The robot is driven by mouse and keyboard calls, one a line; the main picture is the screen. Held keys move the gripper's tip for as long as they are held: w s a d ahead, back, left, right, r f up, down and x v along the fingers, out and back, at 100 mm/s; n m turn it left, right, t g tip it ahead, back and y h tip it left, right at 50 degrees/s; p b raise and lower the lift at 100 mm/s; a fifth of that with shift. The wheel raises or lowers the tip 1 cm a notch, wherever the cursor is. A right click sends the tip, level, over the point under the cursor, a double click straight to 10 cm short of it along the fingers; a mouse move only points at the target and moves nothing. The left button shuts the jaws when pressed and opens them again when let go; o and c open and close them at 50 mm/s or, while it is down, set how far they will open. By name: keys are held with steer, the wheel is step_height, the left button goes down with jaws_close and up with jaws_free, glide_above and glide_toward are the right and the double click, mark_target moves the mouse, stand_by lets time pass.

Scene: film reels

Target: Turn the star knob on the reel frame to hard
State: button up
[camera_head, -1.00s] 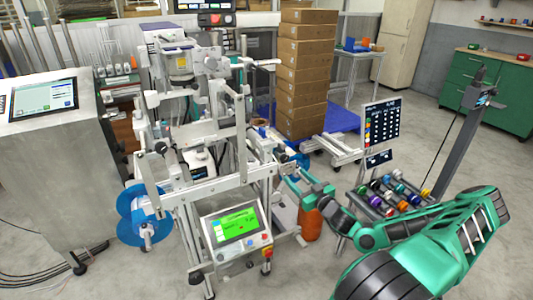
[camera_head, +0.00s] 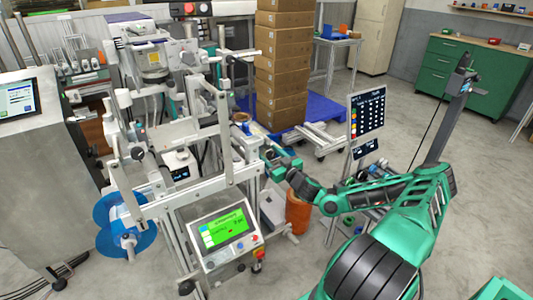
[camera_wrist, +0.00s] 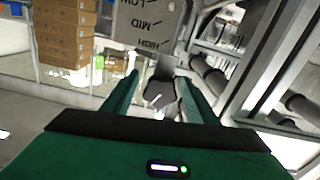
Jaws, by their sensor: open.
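The reel frame (camera_head: 190,205) is a pale metal stand left of centre in the head view. A label plate (camera_wrist: 150,30) on it reads LOW, MID and HIGH, upside down in the wrist view. A dark knob (camera_wrist: 155,94) shows below the plate, between the fingers of my gripper (camera_wrist: 158,80). My gripper is open, with one green finger on each side of the knob; I cannot tell if either touches it. In the head view my gripper (camera_head: 268,163) is at the frame's right side, where the knob is too small or hidden to make out.
A control panel with a green screen (camera_head: 228,230) sits low on the frame's front. A blue reel (camera_head: 126,225) is at its left. An orange cylinder (camera_head: 297,212) stands below my arm. Stacked cartons (camera_head: 285,60) and a dark display board (camera_head: 367,113) are behind.

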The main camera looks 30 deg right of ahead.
steer(key=shift+w, duration=1)
steer(key=c, duration=1.1)
steer(key=shift+o, duration=0.2)
steer(key=shift+m, duration=1.5)
steer(key=o, duration=1.1)
steer(key=shift+c, duration=0.2)
